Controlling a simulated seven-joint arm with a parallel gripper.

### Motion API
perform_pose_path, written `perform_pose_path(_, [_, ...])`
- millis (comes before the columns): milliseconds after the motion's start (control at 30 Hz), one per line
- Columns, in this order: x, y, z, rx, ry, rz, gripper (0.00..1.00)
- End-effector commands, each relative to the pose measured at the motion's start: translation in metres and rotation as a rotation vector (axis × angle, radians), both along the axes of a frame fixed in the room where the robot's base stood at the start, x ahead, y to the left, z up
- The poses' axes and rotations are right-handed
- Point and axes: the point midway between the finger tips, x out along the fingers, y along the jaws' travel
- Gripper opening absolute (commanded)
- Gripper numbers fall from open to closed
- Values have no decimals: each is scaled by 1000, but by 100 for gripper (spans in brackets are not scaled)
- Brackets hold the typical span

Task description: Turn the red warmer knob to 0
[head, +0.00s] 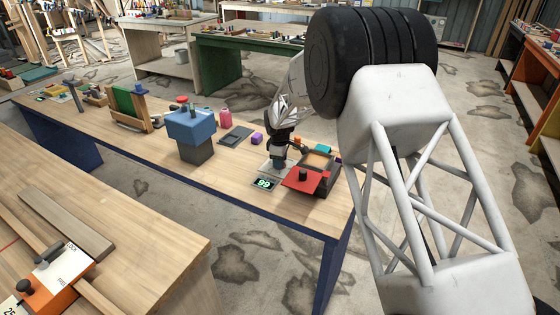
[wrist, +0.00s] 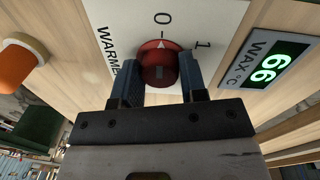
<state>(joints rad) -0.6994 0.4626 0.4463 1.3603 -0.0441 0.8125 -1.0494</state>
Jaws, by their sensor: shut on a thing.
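The red warmer knob (wrist: 158,62) sits on a white panel (wrist: 215,22) marked WARMER, 0 and 1 in the wrist view. Its small white pointer faces the 0 mark, away from the 1. My gripper (wrist: 160,66) has one dark blue finger on each side of the knob and is shut on it. In the head view my gripper (head: 279,152) is down at the panel near the right end of the long bench, and it hides the knob there.
A wax display (wrist: 267,63) with green digits is beside the panel. A red-topped box (head: 303,180) stands close to the right of my gripper. An orange rounded thing (wrist: 17,66) is at the wrist view's left. A blue block-like device (head: 190,125) stands further left on the bench.

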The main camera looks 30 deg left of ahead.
Motion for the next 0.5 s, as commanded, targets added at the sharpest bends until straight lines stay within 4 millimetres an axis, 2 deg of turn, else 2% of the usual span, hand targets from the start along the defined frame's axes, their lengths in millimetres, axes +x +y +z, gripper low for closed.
perform_pose_path(367, [1, 0, 1, 1, -2, 5, 16])
perform_pose_path(400, [1, 0, 1, 1, -2, 5, 45])
perform_pose_path(500, [0, 0, 1, 1, -1, 4, 61])
